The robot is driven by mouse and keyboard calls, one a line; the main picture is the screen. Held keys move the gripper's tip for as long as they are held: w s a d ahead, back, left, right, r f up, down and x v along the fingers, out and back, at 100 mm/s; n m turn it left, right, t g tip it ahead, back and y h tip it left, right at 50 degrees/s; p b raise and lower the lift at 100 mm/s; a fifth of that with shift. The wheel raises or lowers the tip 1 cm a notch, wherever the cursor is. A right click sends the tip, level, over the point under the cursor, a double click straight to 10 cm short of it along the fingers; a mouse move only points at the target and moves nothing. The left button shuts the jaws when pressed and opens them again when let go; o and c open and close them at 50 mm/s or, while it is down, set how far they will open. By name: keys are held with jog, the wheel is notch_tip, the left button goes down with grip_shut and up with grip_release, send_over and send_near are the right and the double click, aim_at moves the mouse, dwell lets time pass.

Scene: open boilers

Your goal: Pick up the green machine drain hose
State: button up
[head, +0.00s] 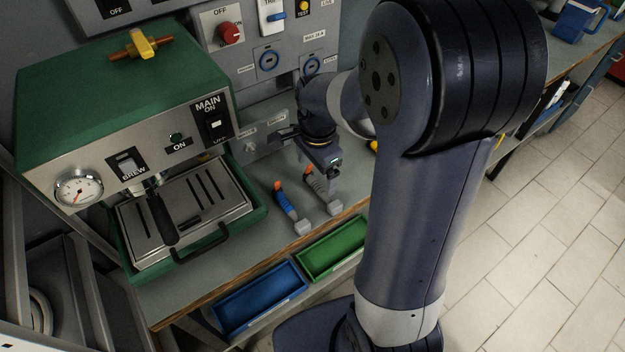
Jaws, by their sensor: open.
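The green machine (125,85) stands at the left of the bench, with a gauge, switches and a drip tray (190,205) in front. I cannot make out a hose joined to it. A pale coiled tube (40,312) shows low at the left edge, partly cut off; I cannot tell whether it is the drain hose. My gripper (288,136) is open, beside the machine's right side and in front of the wall panel. It is small in the head view and partly hidden by its own body. I see nothing held in it.
A blue-handled tool (287,203) and a grey-handled tool (318,184) lie on the bench below my gripper. A blue bin (258,300) and a green bin (333,248) are at the bench front. The wall panel (285,45) holds switches. Tiled floor is clear at right.

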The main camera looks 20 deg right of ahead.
aim_at(315, 181)
jog(key=shift+a+f, duration=0.1)
jog(key=shift+f, duration=1.4)
jog(key=shift+c, duration=0.2)
jog(key=c, duration=1.1)
